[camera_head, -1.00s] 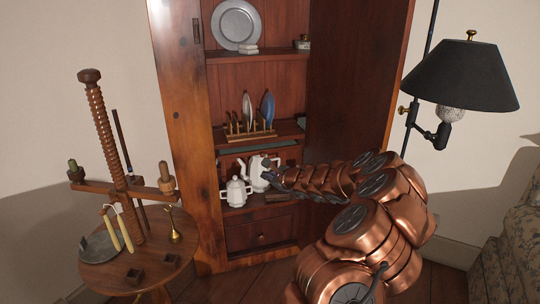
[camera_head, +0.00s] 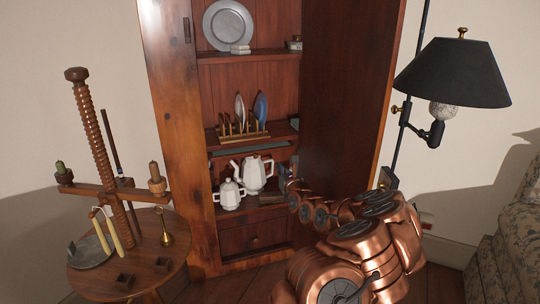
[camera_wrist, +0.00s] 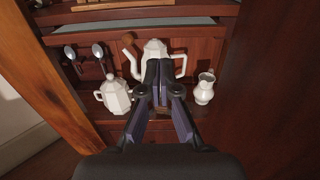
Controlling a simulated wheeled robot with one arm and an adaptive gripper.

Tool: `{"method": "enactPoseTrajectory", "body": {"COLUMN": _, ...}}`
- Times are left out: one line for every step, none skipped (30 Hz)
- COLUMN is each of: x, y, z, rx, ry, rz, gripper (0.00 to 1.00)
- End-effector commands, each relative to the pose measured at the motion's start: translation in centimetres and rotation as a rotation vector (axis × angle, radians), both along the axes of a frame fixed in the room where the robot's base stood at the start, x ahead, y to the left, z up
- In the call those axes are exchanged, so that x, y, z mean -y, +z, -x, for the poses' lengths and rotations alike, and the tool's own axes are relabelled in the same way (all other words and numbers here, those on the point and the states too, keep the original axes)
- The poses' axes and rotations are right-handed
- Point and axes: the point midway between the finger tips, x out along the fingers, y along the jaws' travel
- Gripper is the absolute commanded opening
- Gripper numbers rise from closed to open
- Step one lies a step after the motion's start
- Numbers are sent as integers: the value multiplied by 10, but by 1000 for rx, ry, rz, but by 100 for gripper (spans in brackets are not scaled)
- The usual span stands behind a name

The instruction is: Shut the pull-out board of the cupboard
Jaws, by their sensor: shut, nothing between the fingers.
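The cupboard (camera_head: 174,130) stands with its door open at the right. Its pull-out board (camera_head: 250,149) shows as a grey-green strip just under the shelf with the plate rack. In the wrist view the board (camera_wrist: 130,25) runs across the top, with a strip of its grey surface showing above a wooden front edge. My gripper (camera_head: 286,174) is at the right side of the cupboard opening, lower than the board. In the wrist view my gripper (camera_wrist: 159,68) is shut and empty, its tips below the board in the picture and overlapping a white teapot. I cannot tell contact.
A white teapot (camera_head: 255,174) and a smaller lidded pot (camera_head: 229,194) stand on the shelf below the board. The wrist view adds a white jug (camera_wrist: 204,90) and spoons (camera_wrist: 98,50). The open door (camera_head: 345,95) borders the right. A round table (camera_head: 165,270) stands left.

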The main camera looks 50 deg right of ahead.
Motion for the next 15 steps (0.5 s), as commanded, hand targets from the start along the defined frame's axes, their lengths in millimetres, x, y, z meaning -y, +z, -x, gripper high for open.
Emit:
{"method": "enactPoseTrajectory", "body": {"x": 1, "y": -1, "z": -5, "rx": 0, "ry": 1, "rz": 2, "gripper": 0}}
{"method": "enactPoseTrajectory", "body": {"x": 2, "y": -1, "z": -8, "rx": 0, "ry": 3, "rz": 2, "gripper": 0}}
{"method": "enactPoseTrajectory", "body": {"x": 4, "y": -2, "z": -11, "rx": 0, "ry": 3, "rz": 1, "gripper": 0}}
{"method": "enactPoseTrajectory", "body": {"x": 5, "y": -2, "z": -14, "rx": -2, "ry": 3, "rz": 1, "gripper": 0}}
{"method": "enactPoseTrajectory", "body": {"x": 7, "y": -2, "z": -16, "rx": -2, "ry": 3, "rz": 2, "gripper": 0}}
{"method": "enactPoseTrajectory", "body": {"x": 10, "y": -2, "z": -19, "rx": -2, "ry": 1, "rz": 2, "gripper": 0}}
{"method": "enactPoseTrajectory", "body": {"x": 11, "y": -2, "z": -22, "rx": -3, "ry": 2, "rz": 3, "gripper": 0}}
{"method": "enactPoseTrajectory", "body": {"x": 12, "y": -2, "z": -25, "rx": -2, "ry": 2, "rz": 1, "gripper": 0}}
{"method": "enactPoseTrajectory", "body": {"x": 13, "y": -2, "z": -29, "rx": -2, "ry": 3, "rz": 1, "gripper": 0}}
{"method": "enactPoseTrajectory", "body": {"x": 14, "y": -2, "z": -32, "rx": -3, "ry": 4, "rz": 1, "gripper": 0}}
{"method": "enactPoseTrajectory", "body": {"x": 16, "y": -3, "z": -33, "rx": -5, "ry": 2, "rz": 1, "gripper": 0}}
{"method": "enactPoseTrajectory", "body": {"x": 19, "y": -4, "z": -36, "rx": -6, "ry": 2, "rz": 1, "gripper": 0}}
{"method": "enactPoseTrajectory", "body": {"x": 21, "y": -4, "z": -39, "rx": -7, "ry": 0, "rz": 1, "gripper": 0}}
{"method": "enactPoseTrajectory", "body": {"x": 22, "y": -4, "z": -41, "rx": -6, "ry": 0, "rz": 1, "gripper": 0}}
{"method": "enactPoseTrajectory", "body": {"x": 23, "y": -3, "z": -45, "rx": -7, "ry": 2, "rz": 2, "gripper": 0}}
